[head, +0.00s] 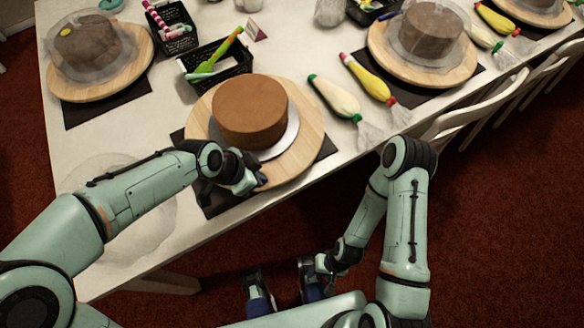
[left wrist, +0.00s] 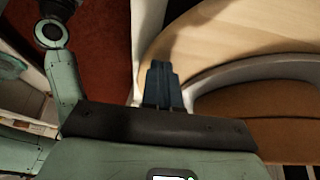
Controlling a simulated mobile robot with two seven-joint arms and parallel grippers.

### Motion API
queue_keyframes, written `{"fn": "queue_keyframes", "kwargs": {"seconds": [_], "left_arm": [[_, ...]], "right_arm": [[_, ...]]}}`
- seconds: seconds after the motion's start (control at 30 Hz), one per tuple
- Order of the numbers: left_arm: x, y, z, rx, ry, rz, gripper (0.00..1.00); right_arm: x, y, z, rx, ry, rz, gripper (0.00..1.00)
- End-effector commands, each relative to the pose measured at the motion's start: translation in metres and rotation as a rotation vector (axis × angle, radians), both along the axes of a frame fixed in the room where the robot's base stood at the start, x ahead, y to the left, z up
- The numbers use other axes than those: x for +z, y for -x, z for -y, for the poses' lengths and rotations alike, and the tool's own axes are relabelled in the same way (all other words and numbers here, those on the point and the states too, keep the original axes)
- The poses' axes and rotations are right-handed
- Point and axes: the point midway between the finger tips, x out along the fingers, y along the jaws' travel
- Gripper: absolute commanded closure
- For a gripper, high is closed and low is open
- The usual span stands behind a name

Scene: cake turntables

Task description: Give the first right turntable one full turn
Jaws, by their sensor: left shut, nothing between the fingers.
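The near turntable is a round pale wooden board (head: 307,130) with a brown cake (head: 250,112) on a white plate (head: 286,141). My left gripper (head: 258,184) is at the board's front edge, with its fingers shut and nothing between them. In the left wrist view the closed dark fingertips (left wrist: 160,72) overlap the edge of the wooden board (left wrist: 225,45). I cannot tell whether they touch it. My right gripper (head: 282,281) hangs low in front of the table, its two fingers apart and empty.
Wrapped cakes stand on other turntables at the back left (head: 130,75) and right (head: 400,62). Piping bags (head: 335,98) lie right of the near turntable, and a black basket (head: 217,66) stands behind it. White chairs (head: 475,110) line the right table edge.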

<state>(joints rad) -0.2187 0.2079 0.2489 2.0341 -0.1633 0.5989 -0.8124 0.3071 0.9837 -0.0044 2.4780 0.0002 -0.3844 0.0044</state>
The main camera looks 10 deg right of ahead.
Motion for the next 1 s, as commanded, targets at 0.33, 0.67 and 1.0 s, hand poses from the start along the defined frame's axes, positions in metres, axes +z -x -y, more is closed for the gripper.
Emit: {"fn": "queue_keyframes", "kwargs": {"seconds": [0.33,0.67,1.0], "left_arm": [[-0.001,-0.001,0.022,-0.006,0.001,0.000,1.00],[-0.002,-0.004,0.062,-0.003,-0.001,-0.001,1.00],[-0.001,-0.004,0.064,0.000,0.000,0.000,1.00]], "right_arm": [[-0.004,0.000,0.001,-0.002,0.004,-0.001,0.46],[-0.005,0.000,0.001,-0.004,0.006,-0.002,0.46],[-0.005,0.000,0.002,-0.006,0.006,-0.002,0.46]]}}
